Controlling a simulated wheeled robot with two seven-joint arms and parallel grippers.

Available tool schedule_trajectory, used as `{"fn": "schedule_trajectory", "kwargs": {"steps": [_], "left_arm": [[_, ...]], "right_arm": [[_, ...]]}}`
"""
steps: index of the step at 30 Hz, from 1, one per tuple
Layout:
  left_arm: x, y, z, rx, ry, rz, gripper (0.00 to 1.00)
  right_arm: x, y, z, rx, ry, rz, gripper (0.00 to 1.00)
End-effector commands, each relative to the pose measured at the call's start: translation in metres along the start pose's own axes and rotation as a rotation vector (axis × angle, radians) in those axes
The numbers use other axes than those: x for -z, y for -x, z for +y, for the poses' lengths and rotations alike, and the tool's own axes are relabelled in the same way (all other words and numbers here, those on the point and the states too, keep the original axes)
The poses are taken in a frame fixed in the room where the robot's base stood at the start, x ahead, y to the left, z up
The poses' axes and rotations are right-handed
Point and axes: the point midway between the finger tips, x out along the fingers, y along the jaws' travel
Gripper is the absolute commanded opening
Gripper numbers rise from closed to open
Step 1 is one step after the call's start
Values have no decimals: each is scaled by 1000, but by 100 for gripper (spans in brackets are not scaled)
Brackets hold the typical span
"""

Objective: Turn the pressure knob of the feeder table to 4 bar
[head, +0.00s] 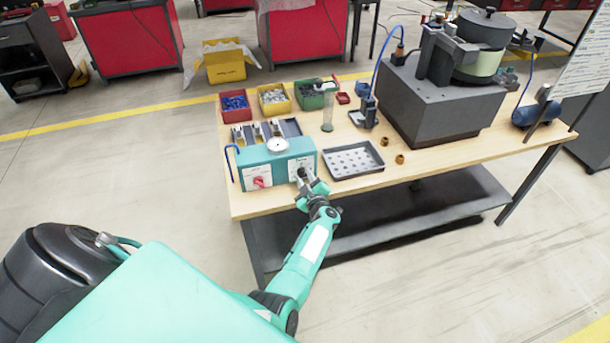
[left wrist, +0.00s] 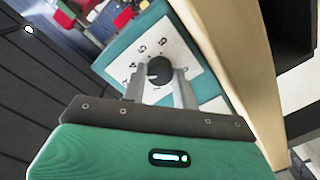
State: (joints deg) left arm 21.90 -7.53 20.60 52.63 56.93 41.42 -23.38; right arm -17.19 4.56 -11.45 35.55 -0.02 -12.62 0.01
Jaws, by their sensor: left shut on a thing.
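The teal feeder control box (head: 262,166) stands at the front left of the wooden table, with a round white gauge (head: 277,145) on top. My left gripper (head: 302,178) is at the right part of its front face. In the left wrist view, the dark round pressure knob (left wrist: 159,70) sits on a white dial plate (left wrist: 180,48) with the numbers 5 and 6 readable. My left gripper's two grey fingers (left wrist: 160,88) are shut on the knob, one on each side. The knob's pointer is too small to read. My right gripper is not in view.
A red switch (head: 258,182) is on the same box, left of my gripper. A dark perforated tray (head: 353,161) lies just right of the box. Red, yellow and green bins (head: 272,101) stand behind. The bowl feeder (head: 480,62) stands farther right. The floor before the table is clear.

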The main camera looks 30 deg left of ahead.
Motion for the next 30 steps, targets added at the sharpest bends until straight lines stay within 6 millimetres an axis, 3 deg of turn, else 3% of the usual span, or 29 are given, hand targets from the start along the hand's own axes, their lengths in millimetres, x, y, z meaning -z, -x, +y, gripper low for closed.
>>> {"fn": "schedule_trajectory", "kwargs": {"steps": [12,28,29,30], "left_arm": [[-1,1,-1,4,-175,6,6],[-1,0,-1,3,-196,8,6],[-1,0,-1,3,-196,8,33],[-1,0,-1,3,-195,8,41]], "right_arm": [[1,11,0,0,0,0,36],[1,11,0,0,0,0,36],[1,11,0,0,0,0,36],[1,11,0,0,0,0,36]]}}
